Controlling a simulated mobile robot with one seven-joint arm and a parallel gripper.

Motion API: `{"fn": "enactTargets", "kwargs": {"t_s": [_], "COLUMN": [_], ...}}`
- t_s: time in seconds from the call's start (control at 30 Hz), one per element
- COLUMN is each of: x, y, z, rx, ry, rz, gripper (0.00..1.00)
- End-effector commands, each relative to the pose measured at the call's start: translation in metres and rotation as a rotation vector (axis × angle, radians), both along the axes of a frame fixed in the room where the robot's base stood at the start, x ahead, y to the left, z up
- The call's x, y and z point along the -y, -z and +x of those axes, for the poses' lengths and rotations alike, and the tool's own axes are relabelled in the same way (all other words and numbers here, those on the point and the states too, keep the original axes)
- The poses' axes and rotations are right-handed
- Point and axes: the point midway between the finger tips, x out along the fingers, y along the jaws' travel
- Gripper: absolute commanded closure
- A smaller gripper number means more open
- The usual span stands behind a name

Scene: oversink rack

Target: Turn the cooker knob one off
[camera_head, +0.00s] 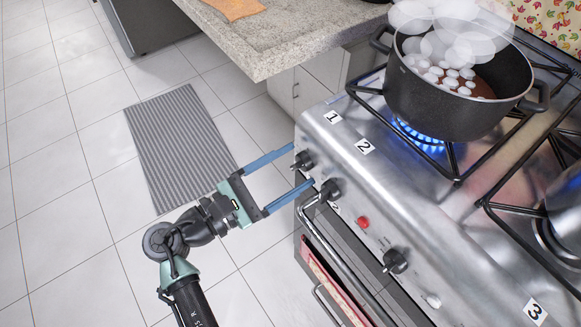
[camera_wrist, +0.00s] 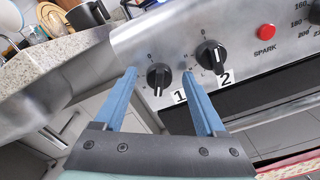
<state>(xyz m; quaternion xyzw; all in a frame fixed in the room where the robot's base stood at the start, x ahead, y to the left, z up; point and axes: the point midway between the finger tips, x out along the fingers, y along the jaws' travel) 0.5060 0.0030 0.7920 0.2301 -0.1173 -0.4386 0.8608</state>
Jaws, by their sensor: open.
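Cooker knob one (camera_head: 303,161) is a black knob at the left end of the steel front panel, near the label 1 (camera_head: 333,117). It also shows in the wrist view (camera_wrist: 158,80), with its grip ridge roughly upright. I cannot tell its exact setting. My gripper (camera_head: 301,165) is open, its two blue fingers pointing at the panel. In the wrist view the fingertips (camera_wrist: 159,71) lie either side of knob one, with gaps; contact is not evident. A blue flame (camera_head: 419,136) burns under a black pot (camera_head: 450,100) on the cooker.
Knob two (camera_head: 328,191) sits close beside the right finger; its label 2 (camera_wrist: 225,78) shows in the wrist view. A red spark button (camera_head: 363,222) and another knob (camera_head: 395,261) are farther right. An oven handle (camera_head: 345,255) juts out below. A stone counter (camera_head: 285,50) adjoins the cooker.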

Motion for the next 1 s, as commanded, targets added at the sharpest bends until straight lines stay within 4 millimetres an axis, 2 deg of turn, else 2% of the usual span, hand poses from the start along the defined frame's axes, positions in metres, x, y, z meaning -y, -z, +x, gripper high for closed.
{"fn": "enactTargets", "kwargs": {"t_s": [0.3,0.7,1.0], "x": [0.0020,0.0018,0.0019], "y": [-0.0004,-0.0003,0.0000], "z": [0.0016,0.0014,0.0011], "rx": [0.001,0.001,0.015], "ry": [0.000,0.000,0.000], "rz": [0.001,0.001,0.011], "gripper": [0.29,1.00,1.00]}}
